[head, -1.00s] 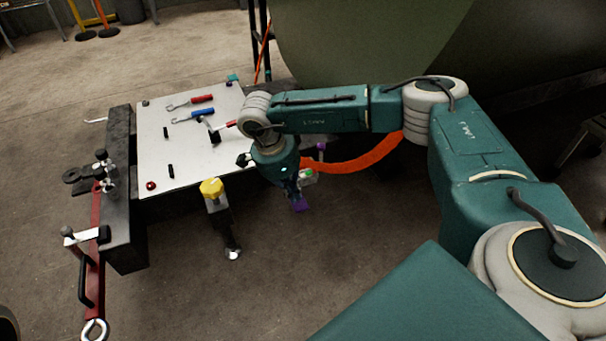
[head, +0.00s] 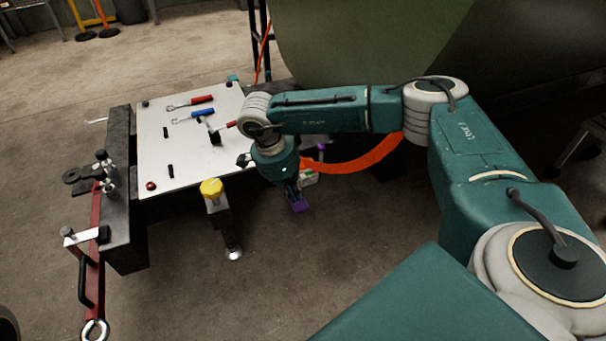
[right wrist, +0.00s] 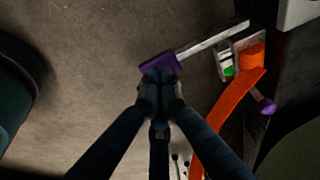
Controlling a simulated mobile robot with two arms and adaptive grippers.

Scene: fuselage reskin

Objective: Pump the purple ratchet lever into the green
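The purple ratchet lever handle (head: 299,205) hangs just past the fingertips of my right gripper (head: 292,190). In the right wrist view the purple handle (right wrist: 157,62) sits at the end of a pale bar (right wrist: 212,40) leading to the ratchet body. My right gripper (right wrist: 160,84) has its fingers close together at the handle and appears shut on it; the contact is dark. A green mark (right wrist: 229,71) shows on the ratchet's pale face beside the orange strap (right wrist: 222,112). A purple knob (right wrist: 266,106) is right of the strap. My left gripper is out of view.
A white-topped bench (head: 160,185) with hooks and small tools stands left of my right arm. A yellow-knobbed clamp (head: 211,188) is at its front edge, and a red bar (head: 95,230) is at its left. The green fuselage (head: 370,40) is behind. Open floor lies in front.

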